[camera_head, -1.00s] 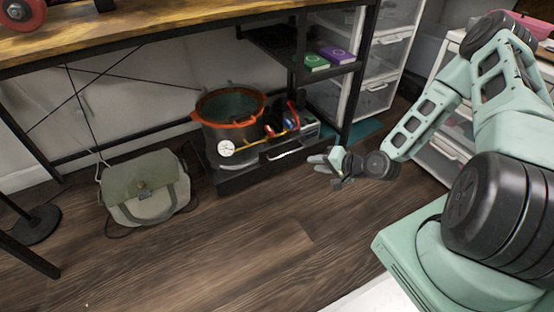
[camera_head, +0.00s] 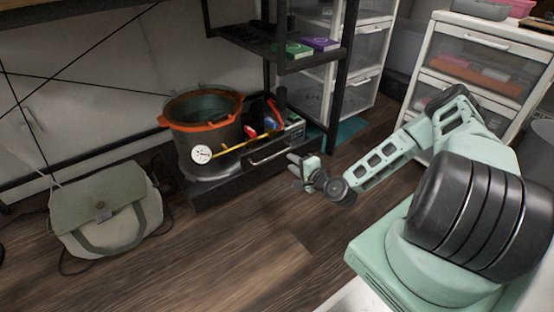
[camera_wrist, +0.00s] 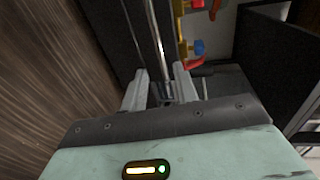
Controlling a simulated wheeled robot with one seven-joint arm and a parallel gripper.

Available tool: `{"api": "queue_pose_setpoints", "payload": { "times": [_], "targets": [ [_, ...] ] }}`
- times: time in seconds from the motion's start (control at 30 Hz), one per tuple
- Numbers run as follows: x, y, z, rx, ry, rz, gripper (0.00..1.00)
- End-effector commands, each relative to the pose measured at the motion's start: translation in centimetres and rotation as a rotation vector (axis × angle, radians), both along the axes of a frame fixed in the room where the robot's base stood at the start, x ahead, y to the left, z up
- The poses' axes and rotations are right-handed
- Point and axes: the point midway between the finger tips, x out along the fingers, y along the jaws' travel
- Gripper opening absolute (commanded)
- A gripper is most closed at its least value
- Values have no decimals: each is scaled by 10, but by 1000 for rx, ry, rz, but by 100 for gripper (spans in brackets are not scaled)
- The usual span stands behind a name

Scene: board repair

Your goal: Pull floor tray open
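The floor tray (camera_head: 228,186) is a low black drawer on the wood floor under the bench. Its front carries a silver bar handle (camera_head: 270,157). The handle also shows in the wrist view (camera_wrist: 156,35) as a bright bar running down towards the space between my fingers. My gripper (camera_head: 296,165) is just right of the handle, low over the floor. In the wrist view my gripper (camera_wrist: 162,85) is open, with its two grey fingers apart. I cannot tell whether the bar lies fully between the fingertips or whether they touch it.
A pot with an orange rim (camera_head: 202,115) and a gauge sits on the tray, beside red and blue tools (camera_head: 268,118). A green-grey bag (camera_head: 102,208) lies on the floor to the left. A black shelf post (camera_head: 342,95) stands behind my gripper. The floor in front is clear.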

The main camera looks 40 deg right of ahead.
Motion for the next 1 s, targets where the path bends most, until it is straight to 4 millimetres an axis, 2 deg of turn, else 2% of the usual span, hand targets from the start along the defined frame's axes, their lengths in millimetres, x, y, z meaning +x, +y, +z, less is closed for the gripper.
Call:
{"api": "queue_pose_setpoints", "payload": {
  "times": [0.03, 0.2, 0.4, 0.6, 0.9, 0.93, 1.0],
  "targets": [
    [11, 1, -7, -1, -4, 2, 30],
    [45, 3, -14, -1, -2, 2, 30],
    [77, 3, -19, -1, -2, 2, 30],
    [92, 4, -20, 0, -1, 1, 30],
    [95, 4, -19, 1, 0, 1, 30],
    [95, 4, -19, 1, 0, 1, 27],
    [94, 4, -19, 1, 0, 1, 7]
  ]
}}
